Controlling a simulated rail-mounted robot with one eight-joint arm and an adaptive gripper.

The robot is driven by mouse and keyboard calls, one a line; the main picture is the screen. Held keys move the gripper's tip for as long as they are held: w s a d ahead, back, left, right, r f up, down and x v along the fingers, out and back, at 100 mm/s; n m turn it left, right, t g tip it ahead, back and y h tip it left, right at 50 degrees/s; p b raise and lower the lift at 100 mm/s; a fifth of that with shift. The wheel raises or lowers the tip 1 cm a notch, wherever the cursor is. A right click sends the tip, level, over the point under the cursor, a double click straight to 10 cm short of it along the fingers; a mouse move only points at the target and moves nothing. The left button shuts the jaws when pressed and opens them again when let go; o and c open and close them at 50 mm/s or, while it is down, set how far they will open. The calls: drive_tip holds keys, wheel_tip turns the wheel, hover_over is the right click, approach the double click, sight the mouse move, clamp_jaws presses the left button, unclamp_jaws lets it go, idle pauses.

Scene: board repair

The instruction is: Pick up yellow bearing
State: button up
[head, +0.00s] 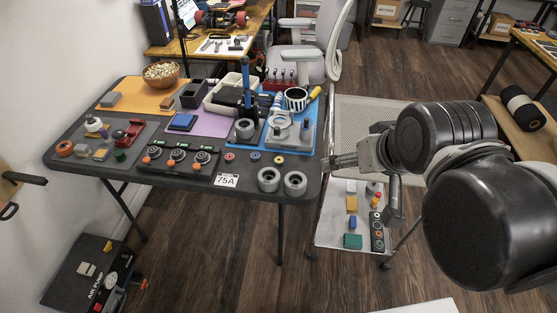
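A small yellow ring, which looks like the yellow bearing (279,160), lies flat near the front right of the dark folding table (195,188). A small blue ring (255,156) and a small red ring (230,157) lie in a row to its left. My gripper (332,163) is by the table's right edge, to the right of the yellow bearing and apart from it. It points left. Its fingers are small and seen edge-on, so I cannot tell whether they are open or shut. I see nothing held.
Two grey rings (282,181) stand at the table's front edge, beside a "75A" label (226,180). A blue tray (303,135) with grey fixtures and a tall blue-handled tool (246,80) stand behind the bearing. A cart (340,227) with small parts is below my arm.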

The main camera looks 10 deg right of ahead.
drive_tip(key=shift+c, duration=0.2)
drive_tip(key=c, duration=1)
